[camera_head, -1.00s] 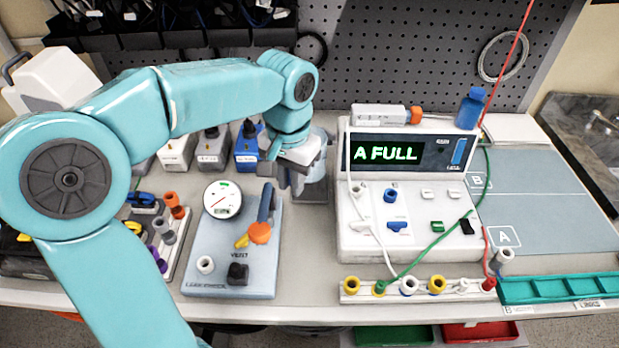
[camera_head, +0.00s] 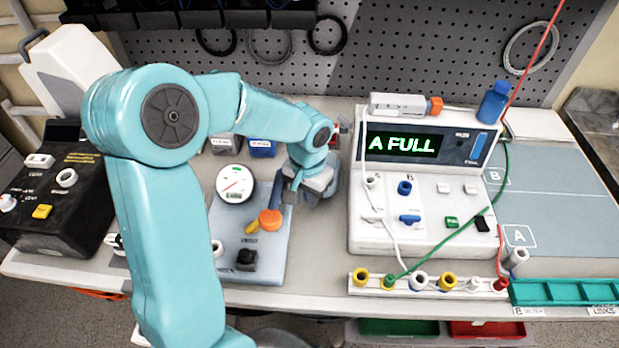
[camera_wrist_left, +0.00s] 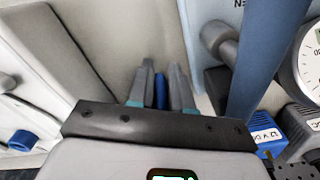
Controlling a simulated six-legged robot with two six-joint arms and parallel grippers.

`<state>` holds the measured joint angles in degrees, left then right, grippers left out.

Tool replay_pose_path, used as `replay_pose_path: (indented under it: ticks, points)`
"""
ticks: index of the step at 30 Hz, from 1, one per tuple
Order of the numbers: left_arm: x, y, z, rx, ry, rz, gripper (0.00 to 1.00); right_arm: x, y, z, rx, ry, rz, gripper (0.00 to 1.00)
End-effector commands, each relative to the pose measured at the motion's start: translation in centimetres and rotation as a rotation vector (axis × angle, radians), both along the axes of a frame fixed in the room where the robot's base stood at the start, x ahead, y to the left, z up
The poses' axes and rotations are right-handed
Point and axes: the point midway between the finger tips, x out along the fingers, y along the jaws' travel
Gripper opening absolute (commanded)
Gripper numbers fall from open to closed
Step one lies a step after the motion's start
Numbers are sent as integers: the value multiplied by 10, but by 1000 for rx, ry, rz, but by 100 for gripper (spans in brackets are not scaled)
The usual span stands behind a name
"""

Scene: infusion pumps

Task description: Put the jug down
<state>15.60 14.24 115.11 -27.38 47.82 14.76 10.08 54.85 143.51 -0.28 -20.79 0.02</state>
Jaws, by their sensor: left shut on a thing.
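My left gripper (camera_head: 303,190) hangs low between the gauge panel and the white pump, pointing down. It is shut on the jug (camera_head: 333,186), a pale grey, see-through vessel mostly hidden behind the gripper and wrist. In the left wrist view, the fingers (camera_wrist_left: 161,88) close around a narrow blue piece, seemingly the jug's handle. The jug's base is hidden, so I cannot tell whether it touches the bench. My right gripper is not in view.
The white pump (camera_head: 425,235), reading "A FULL", stands close on the right. The gauge panel (camera_head: 270,275), with an orange-knobbed lever (camera_head: 270,219), is close on the left. The mat (camera_head: 560,215) marked A and B is clear.

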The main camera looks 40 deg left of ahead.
Motion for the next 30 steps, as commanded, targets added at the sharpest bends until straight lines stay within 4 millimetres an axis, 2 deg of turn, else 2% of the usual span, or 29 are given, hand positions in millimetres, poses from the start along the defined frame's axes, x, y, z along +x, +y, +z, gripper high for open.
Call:
replay_pose_path:
  ticks: [7, 12, 16, 26, 27, 29, 30]
  points:
    - [22, 19, 2, 0, 2, 0, 0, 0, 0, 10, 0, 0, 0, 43]
    - [45, 38, 2, 0, 1, 1, 0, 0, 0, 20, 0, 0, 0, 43]
    - [43, 37, -11, -1, 3, -1, 0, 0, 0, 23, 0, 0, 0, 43]
    - [43, 37, -16, 0, 1, -1, 0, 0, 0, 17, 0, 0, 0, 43]
    - [43, 37, -15, 0, 1, -1, 26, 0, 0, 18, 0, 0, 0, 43]
    - [43, 37, -15, 0, 2, -1, 45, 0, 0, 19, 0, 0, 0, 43]
    - [43, 37, -15, 0, 2, -1, 45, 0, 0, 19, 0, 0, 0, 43]
